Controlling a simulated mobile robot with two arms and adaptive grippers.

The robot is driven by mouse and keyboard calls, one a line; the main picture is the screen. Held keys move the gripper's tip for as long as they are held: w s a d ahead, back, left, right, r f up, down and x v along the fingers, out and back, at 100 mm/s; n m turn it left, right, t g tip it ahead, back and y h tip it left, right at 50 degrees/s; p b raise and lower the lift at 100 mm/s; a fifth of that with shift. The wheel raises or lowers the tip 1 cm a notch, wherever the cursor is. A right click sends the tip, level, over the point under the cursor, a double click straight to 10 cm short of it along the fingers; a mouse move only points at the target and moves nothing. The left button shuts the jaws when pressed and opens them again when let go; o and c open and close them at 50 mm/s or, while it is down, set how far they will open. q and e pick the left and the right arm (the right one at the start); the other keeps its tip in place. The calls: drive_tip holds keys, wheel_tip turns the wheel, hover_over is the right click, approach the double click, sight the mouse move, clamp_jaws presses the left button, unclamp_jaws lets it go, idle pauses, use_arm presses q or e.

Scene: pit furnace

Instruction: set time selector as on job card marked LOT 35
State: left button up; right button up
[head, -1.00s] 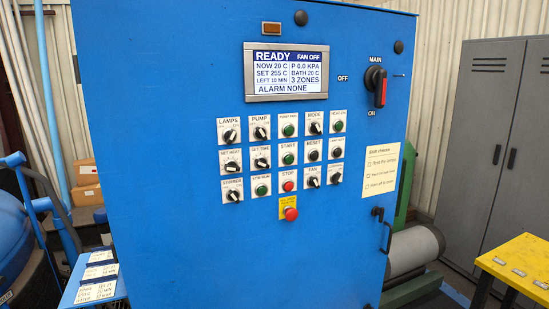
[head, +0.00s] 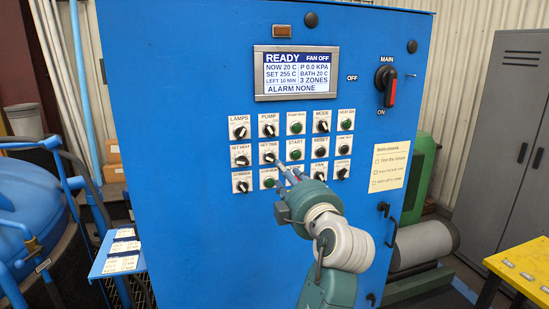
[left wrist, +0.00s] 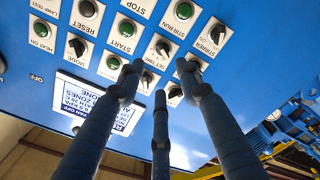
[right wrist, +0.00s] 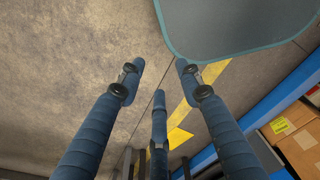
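The SET TIME selector (head: 270,159) is a black knob with a white pointer on a white plate, in the middle row of the blue panel. It also shows in the left wrist view (left wrist: 163,48); its exact pointer setting is not readable. My left gripper (head: 284,171) is just below and right of it in the head view, fingers toward the panel. In the left wrist view its fingers (left wrist: 160,72) are spread and empty. Job cards (head: 124,247) lie on a blue shelf at the left; their lot numbers are unreadable. My right gripper (right wrist: 160,68) is open and empty above the floor.
The display (head: 295,73) reads READY, SET 255 C, LEFT 10 MIN. Other knobs and buttons closely surround the selector, with START (head: 295,155) beside it. A yellow table (head: 522,268) stands at right.

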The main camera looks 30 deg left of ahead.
sight(273, 159)
use_arm(q)
drive_tip(key=p+x, duration=0.5)
drive_tip(key=x, duration=0.4)
drive_tip(key=shift+w+a+r, duration=0.15)
drive_tip(key=shift+a, duration=0.2)
drive_tip(key=shift+w+a+p, duration=0.35)
drive_tip(key=shift+a, duration=0.05)
drive_tip(key=shift+f, duration=0.2)
clamp_jaws()
